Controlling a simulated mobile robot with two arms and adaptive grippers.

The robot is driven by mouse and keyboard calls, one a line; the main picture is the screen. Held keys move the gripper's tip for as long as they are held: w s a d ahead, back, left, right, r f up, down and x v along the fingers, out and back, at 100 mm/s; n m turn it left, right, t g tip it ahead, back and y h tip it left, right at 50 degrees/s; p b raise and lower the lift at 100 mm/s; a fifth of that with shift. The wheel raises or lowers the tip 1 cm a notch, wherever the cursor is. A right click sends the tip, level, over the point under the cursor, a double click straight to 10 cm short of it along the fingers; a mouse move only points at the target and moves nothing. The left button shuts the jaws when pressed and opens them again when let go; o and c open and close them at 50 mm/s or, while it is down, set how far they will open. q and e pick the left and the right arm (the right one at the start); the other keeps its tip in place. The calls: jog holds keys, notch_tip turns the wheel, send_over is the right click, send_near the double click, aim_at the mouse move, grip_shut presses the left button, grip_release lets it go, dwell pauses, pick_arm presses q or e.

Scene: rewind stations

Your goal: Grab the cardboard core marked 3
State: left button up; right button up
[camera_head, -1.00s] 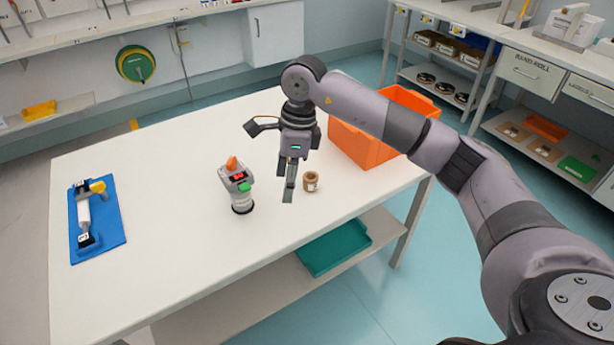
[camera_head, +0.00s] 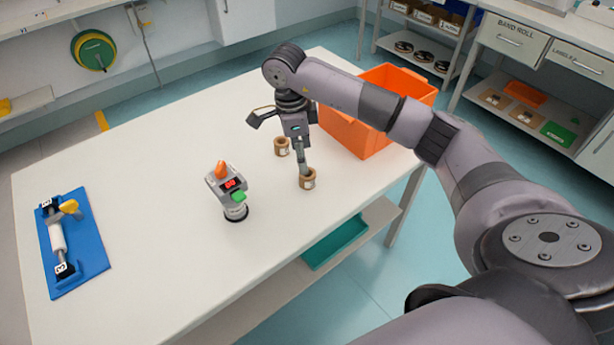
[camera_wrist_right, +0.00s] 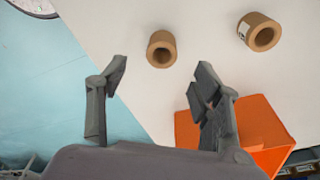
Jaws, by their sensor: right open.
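Two short brown cardboard cores stand on the white table (camera_head: 150,200). The nearer core (camera_head: 307,182) has a pale label, and the farther core (camera_head: 282,147) stands behind it to the left. I cannot read a number on either. My right gripper (camera_head: 303,166) points down above and just behind the nearer core, partly overlapping it in the head view. In the wrist view the right gripper (camera_wrist_right: 160,70) is open and empty, with one core (camera_wrist_right: 161,49) ahead between the fingertips' lines and another (camera_wrist_right: 260,34) to the right. My left gripper is not in view.
An orange bin (camera_head: 350,128) stands close to the right of the arm. A grey device with a red display (camera_head: 226,188) stands left of the cores. A blue board with a roller (camera_head: 88,262) lies at the far left. The table between is clear.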

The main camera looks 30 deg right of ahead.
aim_at(307, 176)
jog(key=f, duration=0.4)
jog(key=shift+s+d, duration=0.15)
jog(key=shift+d, duration=0.05)
jog(key=shift+d+f+p, duration=0.1)
jog(key=shift+f+p, duration=0.2)
jog(key=shift+p, duration=0.1)
jog(key=f, duration=0.3)
jog(key=shift+d+f+p, duration=0.3)
jog(key=shift+d+p, duration=0.1)
jog(key=shift+f, duration=0.35)
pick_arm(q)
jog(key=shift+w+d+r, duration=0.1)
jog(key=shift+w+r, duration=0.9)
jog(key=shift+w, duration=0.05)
pick_arm(e)
jog(key=c, duration=1)
